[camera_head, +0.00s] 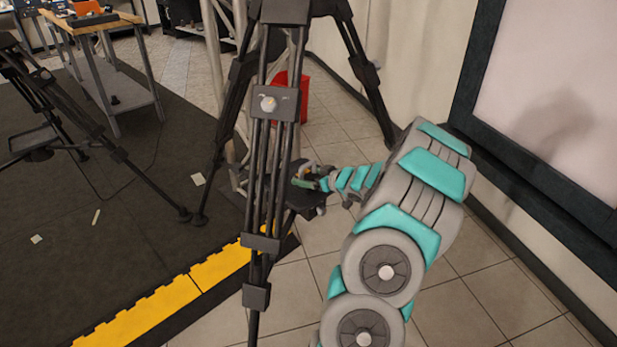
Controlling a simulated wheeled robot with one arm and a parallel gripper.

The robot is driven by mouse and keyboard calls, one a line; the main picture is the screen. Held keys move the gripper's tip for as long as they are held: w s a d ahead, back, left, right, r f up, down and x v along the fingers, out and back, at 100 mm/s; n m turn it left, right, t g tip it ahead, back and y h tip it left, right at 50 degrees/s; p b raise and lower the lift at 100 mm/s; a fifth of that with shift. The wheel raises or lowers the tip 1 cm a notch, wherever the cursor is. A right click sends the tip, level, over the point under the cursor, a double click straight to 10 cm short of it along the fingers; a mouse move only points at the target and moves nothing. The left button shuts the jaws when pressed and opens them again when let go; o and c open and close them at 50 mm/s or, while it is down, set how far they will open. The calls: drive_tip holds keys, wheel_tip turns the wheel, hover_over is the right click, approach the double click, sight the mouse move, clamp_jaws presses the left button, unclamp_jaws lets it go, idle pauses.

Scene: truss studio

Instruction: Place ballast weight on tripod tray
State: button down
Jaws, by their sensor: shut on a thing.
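A large black tripod (262,130) stands in front of me, its near leg crossing the middle of the view. Its dark tray (308,203) sits low between the legs, partly hidden by the near leg. My gripper (304,174) reaches in from the right, just above the tray. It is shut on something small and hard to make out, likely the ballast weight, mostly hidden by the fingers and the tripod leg. I cannot tell whether the held thing touches the tray.
A second tripod (60,110) stands on the dark mat (90,215) at left. A wooden-topped workbench (88,25) is behind it. A red bin (290,92) stands behind the large tripod. A yellow mat edge (165,303) runs below. A large framed panel (555,90) lines the right wall.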

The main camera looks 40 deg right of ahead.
unclamp_jaws()
drive_tip(key=shift+s+d+r, duration=0.1)
drive_tip(key=shift+s+r, duration=0.2)
drive_tip(key=shift+s, duration=0.2)
drive_tip(key=v, duration=1.1)
drive_tip(key=shift+f, duration=0.1)
